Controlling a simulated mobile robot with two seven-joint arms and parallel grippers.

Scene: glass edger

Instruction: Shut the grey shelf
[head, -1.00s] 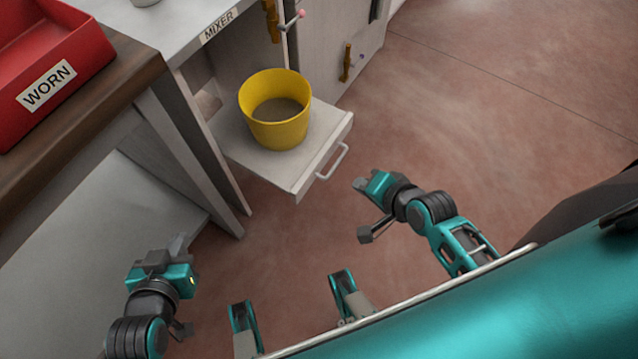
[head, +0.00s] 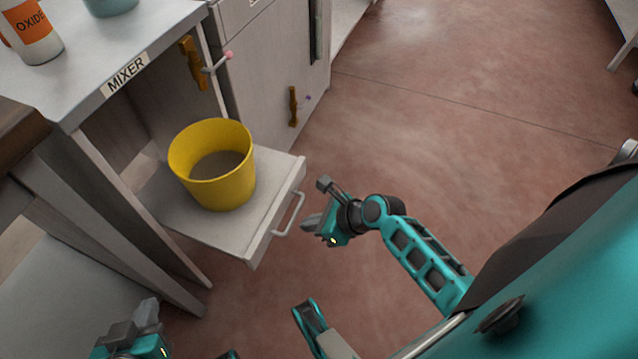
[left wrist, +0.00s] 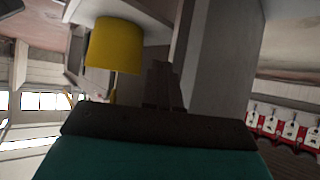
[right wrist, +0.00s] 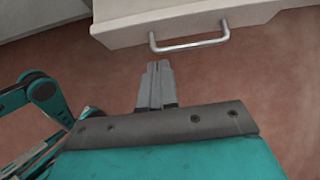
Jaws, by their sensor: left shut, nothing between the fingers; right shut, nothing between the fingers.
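The grey shelf (head: 225,228) is pulled out from under the mixer bench, with a yellow bucket (head: 228,185) standing on it. Its handle (head: 290,214) is on the front edge; the handle also shows in the right wrist view (right wrist: 189,45). My right gripper (head: 307,224) is shut and empty, just right of the handle and apart from it. In the right wrist view its fingertips (right wrist: 158,66) point at the shelf front, a little short of the handle. My left gripper (head: 146,310) is shut and empty, low at the left, away from the shelf. The bucket also shows in the left wrist view (left wrist: 114,45).
The bench top (head: 75,75) labelled MIXER holds an OXIDE bottle (head: 32,32) and a teal container. A cabinet (head: 275,80) with brown latches stands behind the shelf. Bench legs stand left of the shelf. The reddish floor to the right is clear.

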